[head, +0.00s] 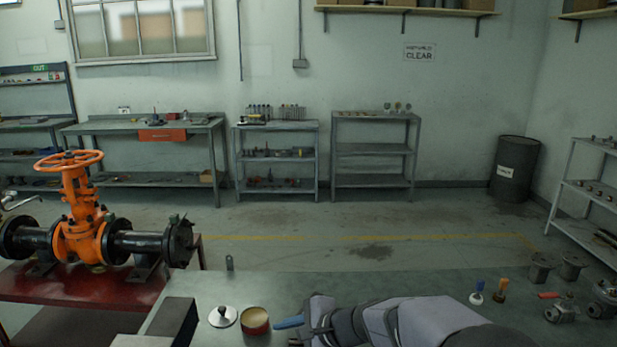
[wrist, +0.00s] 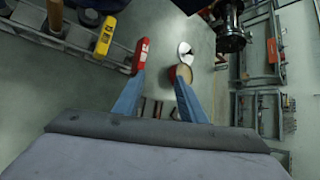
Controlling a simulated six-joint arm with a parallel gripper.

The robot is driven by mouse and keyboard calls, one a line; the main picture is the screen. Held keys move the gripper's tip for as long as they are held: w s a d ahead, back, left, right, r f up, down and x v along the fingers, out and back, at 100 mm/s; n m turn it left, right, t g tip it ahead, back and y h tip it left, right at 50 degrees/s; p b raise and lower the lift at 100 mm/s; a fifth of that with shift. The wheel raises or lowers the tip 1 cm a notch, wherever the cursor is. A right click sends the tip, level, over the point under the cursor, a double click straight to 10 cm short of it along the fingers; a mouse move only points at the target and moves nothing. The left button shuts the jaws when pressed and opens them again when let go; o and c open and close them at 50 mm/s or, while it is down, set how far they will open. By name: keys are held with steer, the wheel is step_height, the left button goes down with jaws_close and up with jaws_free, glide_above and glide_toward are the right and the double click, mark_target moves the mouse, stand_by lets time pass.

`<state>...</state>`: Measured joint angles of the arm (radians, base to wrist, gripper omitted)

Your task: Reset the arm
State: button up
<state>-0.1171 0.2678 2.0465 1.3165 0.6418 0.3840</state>
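My gripper (head: 284,331) is low over the front of the grey bench, just right of an open round tin. One blue finger shows clearly there. In the wrist view both blue fingers of my gripper (wrist: 158,80) stand apart with nothing held between them. My arm (head: 420,320) stretches from the gripper to the right along the bench's near edge. The orange gate valve (head: 82,236) with its orange handwheel (head: 69,160) stands at the left on a red table (head: 75,305), well away from my gripper.
The tin (head: 255,321) and its lid (head: 223,316) sit left of my gripper, beside a dark block (head: 172,322). A blue-capped item (head: 477,293), an orange-topped one (head: 500,290) and metal fittings (head: 560,308) stand at the bench's right. The bench's middle (head: 380,285) is clear.

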steer(key=s+d+f+n+g+h+p, duration=0.1)
steer(key=s+d+n+g+h+p, duration=0.4)
steer(key=s+d+n, duration=1)
steer(key=s+d+h+p, duration=0.1)
steer(key=s+d+h, duration=0.2)
steer(key=s, duration=0.6)
steer(key=shift+d+f, duration=0.3)
steer(key=shift+d, duration=0.75)
